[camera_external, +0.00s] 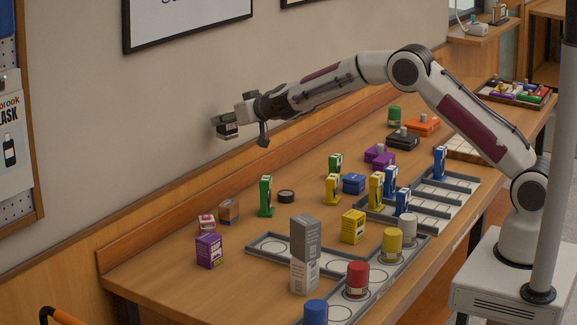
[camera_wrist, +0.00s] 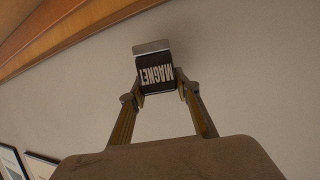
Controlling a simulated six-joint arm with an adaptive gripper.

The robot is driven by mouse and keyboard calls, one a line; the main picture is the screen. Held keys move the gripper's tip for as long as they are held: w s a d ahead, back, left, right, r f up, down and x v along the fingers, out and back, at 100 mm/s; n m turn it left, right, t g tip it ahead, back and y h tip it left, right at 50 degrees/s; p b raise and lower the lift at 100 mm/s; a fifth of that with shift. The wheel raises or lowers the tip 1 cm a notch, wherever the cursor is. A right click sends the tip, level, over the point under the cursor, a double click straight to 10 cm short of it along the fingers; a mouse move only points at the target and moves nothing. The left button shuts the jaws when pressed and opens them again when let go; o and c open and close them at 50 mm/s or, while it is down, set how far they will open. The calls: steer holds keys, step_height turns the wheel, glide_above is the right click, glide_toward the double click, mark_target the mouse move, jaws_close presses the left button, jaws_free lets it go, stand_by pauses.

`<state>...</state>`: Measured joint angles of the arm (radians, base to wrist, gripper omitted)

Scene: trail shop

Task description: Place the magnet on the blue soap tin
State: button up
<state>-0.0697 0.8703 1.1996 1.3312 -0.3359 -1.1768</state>
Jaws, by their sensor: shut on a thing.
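My gripper (camera_external: 220,120) is shut on the magnet (camera_external: 229,131), high above the far left of the table, near the wall. In the wrist view the magnet (camera_wrist: 156,78) is a dark block with white "MAGNET" lettering and a pale metal plate at one end, between my two fingertips (camera_wrist: 156,82). A small blue tin (camera_external: 354,184), which looks like the blue soap tin, sits on the table right of centre, well apart from my gripper. It does not show in the wrist view.
Purple (camera_external: 380,156), black (camera_external: 403,140) and orange (camera_external: 423,127) tins stand behind the blue one. A yellow bottle-like box (camera_external: 332,190) is close to its left. Grey trays (camera_external: 268,244) with boxes and canisters fill the near side. A dark round puck (camera_external: 286,196) lies further left.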

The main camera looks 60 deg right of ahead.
steer(key=s+d+r, duration=0.1)
steer(key=d, duration=0.5)
steer(key=n+y, duration=0.3)
steer(key=y, duration=0.1)
glide_above(354, 176)
step_height(354, 176, down, 7)
steer(key=shift+s+a+f+t, duration=0.15)
steer(key=shift+f+t, duration=0.05)
steer(key=shift+t, duration=0.1)
stand_by(0.7)
steer(key=shift+f, duration=3.15)
steer(key=shift+f, duration=1.85)
